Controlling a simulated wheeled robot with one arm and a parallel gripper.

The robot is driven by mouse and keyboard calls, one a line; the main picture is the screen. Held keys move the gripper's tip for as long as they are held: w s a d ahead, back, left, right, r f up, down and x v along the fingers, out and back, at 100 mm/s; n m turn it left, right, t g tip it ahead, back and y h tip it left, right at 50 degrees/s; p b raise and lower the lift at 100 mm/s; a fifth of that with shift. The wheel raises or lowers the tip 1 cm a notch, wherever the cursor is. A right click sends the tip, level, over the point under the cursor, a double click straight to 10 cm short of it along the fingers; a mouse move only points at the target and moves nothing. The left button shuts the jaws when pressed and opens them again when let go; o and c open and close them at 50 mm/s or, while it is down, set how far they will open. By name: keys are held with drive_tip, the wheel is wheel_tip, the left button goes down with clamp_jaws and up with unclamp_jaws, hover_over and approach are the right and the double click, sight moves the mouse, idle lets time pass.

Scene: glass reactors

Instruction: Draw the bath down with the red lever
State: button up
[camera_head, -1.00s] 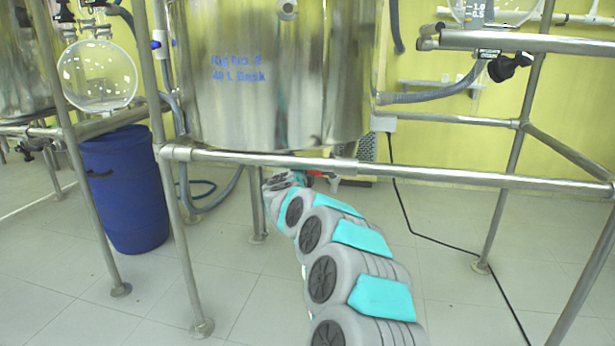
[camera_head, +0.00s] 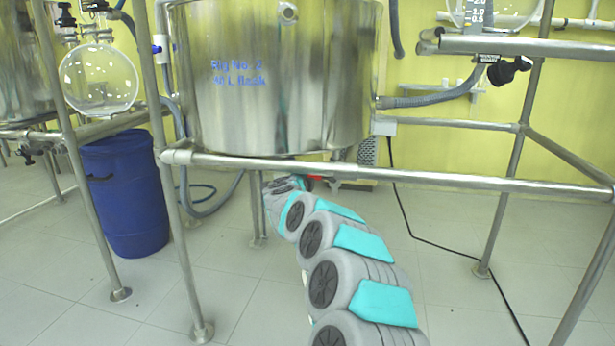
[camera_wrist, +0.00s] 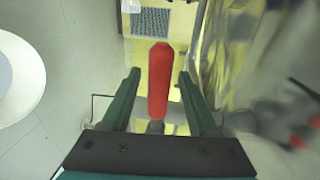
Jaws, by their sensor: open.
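The steel bath (camera_head: 275,80), marked "Rig No. 2", hangs in a tubular frame in the head view. A bit of the red lever (camera_head: 316,178) shows under the bath, beyond my arm. In the wrist view the red lever (camera_wrist: 160,82) stands upright in the picture between the two fingers of my gripper (camera_wrist: 161,90). The fingers are open, with a gap on each side of the lever. The lever's lower end meets a grey fitting partly hidden by the gripper body. My gripper is mostly hidden in the head view.
The frame's front rail (camera_head: 400,175) crosses above my arm. A blue drum (camera_head: 125,190) stands at left, with a grey hose (camera_head: 215,205) near the frame leg. A black cable (camera_head: 440,243) runs over the floor at right. A blurred red-and-grey part (camera_wrist: 290,130) is at right in the wrist view.

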drive_tip(key=shift+s, duration=0.1)
drive_tip(key=v, duration=0.7)
drive_tip(key=shift+s+a+b, duration=0.2)
drive_tip(key=shift+s+b, duration=0.05)
drive_tip(key=shift+b, duration=0.05)
